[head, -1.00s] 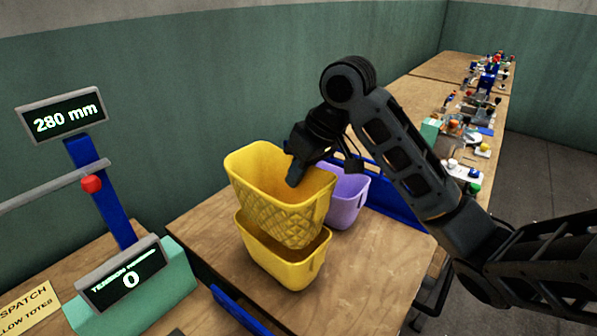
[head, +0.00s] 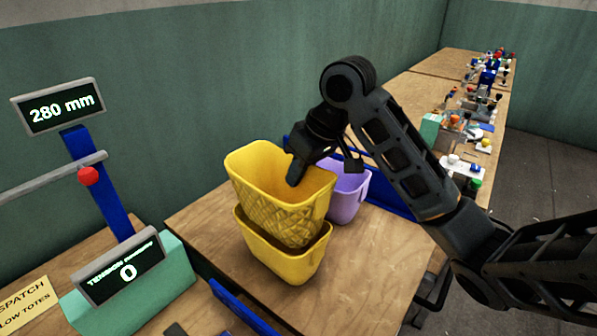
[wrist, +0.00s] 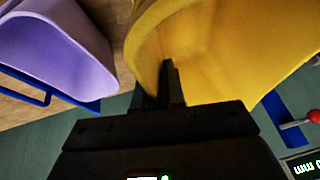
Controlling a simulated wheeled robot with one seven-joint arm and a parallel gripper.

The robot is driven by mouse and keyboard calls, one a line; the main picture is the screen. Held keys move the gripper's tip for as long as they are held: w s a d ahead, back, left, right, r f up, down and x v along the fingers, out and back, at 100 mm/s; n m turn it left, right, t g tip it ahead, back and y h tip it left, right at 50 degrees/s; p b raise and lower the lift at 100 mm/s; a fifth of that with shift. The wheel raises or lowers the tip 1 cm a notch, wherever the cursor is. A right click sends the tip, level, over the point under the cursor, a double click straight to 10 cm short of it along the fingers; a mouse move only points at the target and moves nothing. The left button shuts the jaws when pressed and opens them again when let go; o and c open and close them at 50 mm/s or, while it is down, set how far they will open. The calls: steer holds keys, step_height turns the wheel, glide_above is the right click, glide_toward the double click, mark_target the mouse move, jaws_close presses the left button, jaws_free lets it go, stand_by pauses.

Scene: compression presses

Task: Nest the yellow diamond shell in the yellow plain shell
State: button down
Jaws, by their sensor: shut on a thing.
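The yellow diamond shell (head: 285,217), a tub with a quilted diamond pattern, is held upright by my gripper (head: 300,172), which is shut on its back wall. Its lower part is inside the mouth of the yellow plain shell (head: 283,262), which stands on the wooden table. Most of the diamond shell still shows above the plain shell's rim. In the wrist view the fingers (wrist: 168,85) grip the wall of the diamond shell (wrist: 225,60). The plain shell is not visible in the wrist view, and its interior is mostly hidden.
A purple tub (head: 347,192) stands close behind at the right. Blue rails (head: 240,308) edge the wooden table (head: 372,262). A press with a 280 mm display (head: 60,107) and a tension display reading 0 (head: 122,268) stands left. The table's right front is clear.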

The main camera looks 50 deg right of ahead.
steer(key=shift+f+b, duration=0.85)
steer(key=shift+f, duration=0.4)
steer(key=c, duration=1.1)
jaws_free()
steer(key=shift+c, duration=0.2)
steer(key=shift+r, duration=0.1)
steer(key=shift+r+p, duration=3.65)
steer(key=shift+r, duration=0.15)
steer(key=shift+r+p, duration=0.3)
steer(key=shift+r, duration=0.85)
steer(key=shift+a, duration=0.1)
